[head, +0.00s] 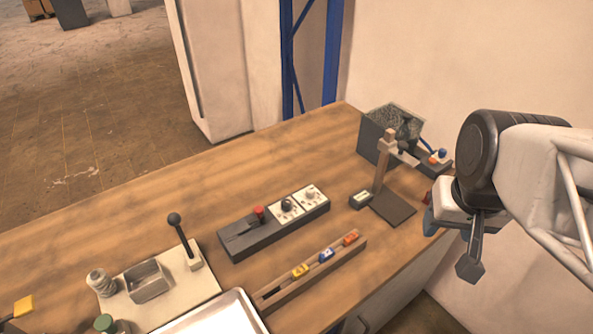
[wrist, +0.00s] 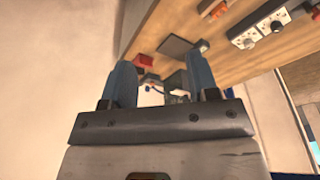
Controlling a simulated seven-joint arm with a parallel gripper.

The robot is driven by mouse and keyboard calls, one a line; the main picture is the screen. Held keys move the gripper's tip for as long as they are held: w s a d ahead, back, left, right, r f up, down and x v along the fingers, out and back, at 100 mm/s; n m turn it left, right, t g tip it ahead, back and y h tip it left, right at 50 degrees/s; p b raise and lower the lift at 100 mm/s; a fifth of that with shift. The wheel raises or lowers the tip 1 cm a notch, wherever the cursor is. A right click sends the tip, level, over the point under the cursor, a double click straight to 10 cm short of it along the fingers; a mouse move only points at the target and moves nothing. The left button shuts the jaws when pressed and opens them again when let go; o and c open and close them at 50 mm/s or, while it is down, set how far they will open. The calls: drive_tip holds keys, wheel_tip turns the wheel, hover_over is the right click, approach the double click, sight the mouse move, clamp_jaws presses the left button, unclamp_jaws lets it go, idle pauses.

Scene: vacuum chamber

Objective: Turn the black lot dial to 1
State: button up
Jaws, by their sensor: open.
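The black lot dial (head: 287,204) sits on a white plate in the middle of a dark control box (head: 240,240) on the wooden bench. A white dial (head: 311,193) is beside it on the right, and a red knob (head: 258,212) is on the left. In the wrist view the black dial (wrist: 276,27) shows at the upper right. My gripper (wrist: 160,80) is open and empty. In the head view my gripper (head: 452,225) is at the right, beyond the bench's right edge and well apart from the dial. The dial's markings are too small to read.
A stand with a wooden post (head: 383,160) and a dark bin (head: 378,135) stand at the back right. A wooden rack (head: 275,294) with coloured pieces lies in front of the box. A black-knobbed lever (head: 183,238) and a white tray (head: 225,318) are at the left.

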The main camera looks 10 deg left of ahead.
drive_tip(key=w+a+f, duration=0.2)
drive_tip(key=w+a, duration=0.4)
drive_tip(key=w, duration=0.2)
drive_tip(key=m+g, duration=0.2)
drive_tip(key=g, duration=0.1)
hover_over(285, 203)
drive_tip(key=f, duration=0.7)
drive_tip(key=d+f, duration=0.1)
drive_tip(key=f, duration=0.3)
drive_tip(key=shift+f, duration=0.15)
drive_tip(key=shift+a+f, duration=0.25)
drive_tip(key=shift+a, duration=0.25)
drive_tip(key=shift+f, duration=0.2)
drive_tip(key=shift+f, duration=3.7)
drive_tip(key=shift+c, duration=0.4)
